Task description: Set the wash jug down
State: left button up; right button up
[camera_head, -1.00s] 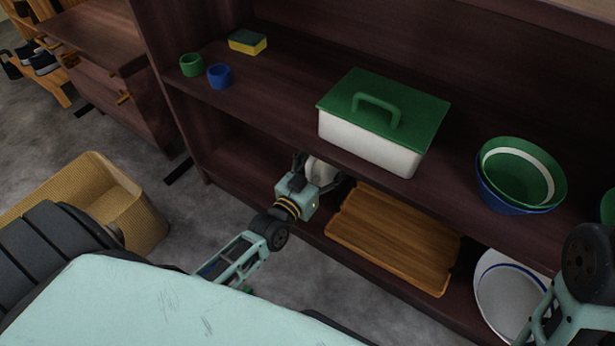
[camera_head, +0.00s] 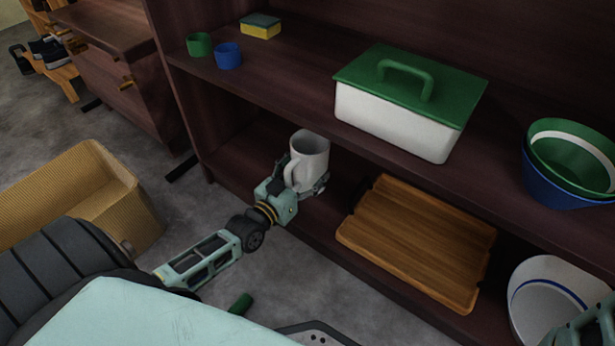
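The wash jug (camera_head: 310,163) is a white jug with its handle toward the lower left, roughly upright at the front of the lower shelf opening. My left gripper (camera_head: 318,188) is at the jug's lower part, with a finger showing at its right side. It appears shut on the jug, though the jug hides part of the fingers. I cannot tell whether the jug's base touches anything. Only a teal piece of my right arm shows in the bottom right corner; its gripper is out of view.
A wooden tray (camera_head: 420,240) and a white basin (camera_head: 540,275) lie right of the jug on the lower shelf (camera_head: 240,165). Above are a green-lidded white box (camera_head: 395,125), bowls (camera_head: 570,175), cups (camera_head: 228,56) and a sponge (camera_head: 260,30). A woven basket (camera_head: 90,200) stands left.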

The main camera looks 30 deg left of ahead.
pick_arm(q)
jog(key=shift+r, duration=0.15)
jog(key=o, duration=1.7)
jog(key=shift+f, duration=0.25)
